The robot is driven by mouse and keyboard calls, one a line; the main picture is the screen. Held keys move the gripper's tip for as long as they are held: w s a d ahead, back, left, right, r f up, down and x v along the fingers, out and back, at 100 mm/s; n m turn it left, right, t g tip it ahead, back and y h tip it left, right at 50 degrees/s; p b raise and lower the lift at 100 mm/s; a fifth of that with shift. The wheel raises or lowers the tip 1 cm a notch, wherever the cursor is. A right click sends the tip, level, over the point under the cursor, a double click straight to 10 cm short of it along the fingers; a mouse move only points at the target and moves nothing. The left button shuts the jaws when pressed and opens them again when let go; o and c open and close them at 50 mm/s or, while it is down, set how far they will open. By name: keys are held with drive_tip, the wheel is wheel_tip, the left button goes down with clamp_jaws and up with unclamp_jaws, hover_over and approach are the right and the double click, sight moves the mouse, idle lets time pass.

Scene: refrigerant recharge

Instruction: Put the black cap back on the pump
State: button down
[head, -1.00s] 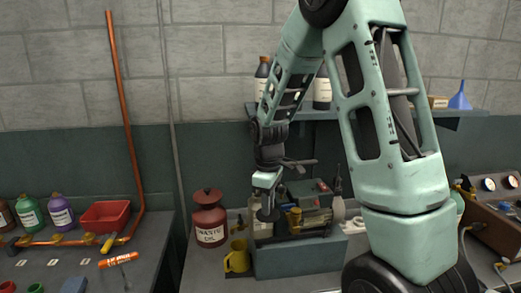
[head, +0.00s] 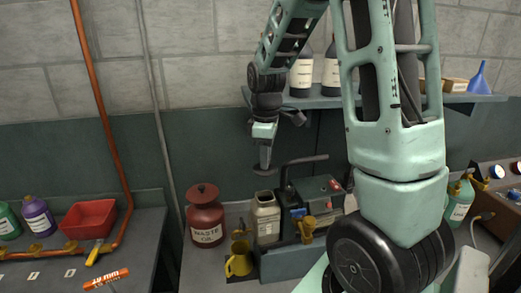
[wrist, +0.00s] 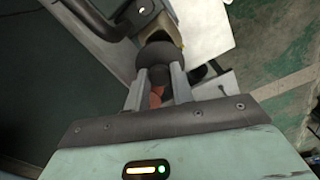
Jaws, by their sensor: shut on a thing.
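The black cap (head: 264,170) is a dark, round piece held between the fingertips of my gripper (head: 265,158). The wrist view shows the cap (wrist: 158,60) between the two grey fingers (wrist: 157,88), which are shut on it. In the head view the cap hangs above and slightly left of the pump (head: 326,198), apart from it.
A pale labelled bottle (head: 267,221) with a dark mouth stands just left of the pump, below my gripper. A yellow jug (head: 239,263) and a red waste oil can (head: 205,217) stand further left. A shelf (head: 395,100) with bottles runs behind my arm.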

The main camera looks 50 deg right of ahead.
sight(265, 174)
drive_tip(key=shift+f+b, duration=2.45)
drive_tip(key=shift+f, duration=0.45)
drive_tip(key=shift+f+b, duration=0.7)
drive_tip(key=shift+f, duration=0.4)
drive_tip(key=shift+f, duration=0.3)
drive_tip(key=c, duration=0.6)
unclamp_jaws()
drive_tip(key=shift+s, duration=0.1)
drive_tip(key=shift+c, duration=0.2)
drive_tip(key=shift+r, duration=0.1)
drive_tip(key=shift+r+p, duration=3.05)
drive_tip(key=shift+r, duration=0.4)
drive_tip(key=shift+c, duration=0.3)
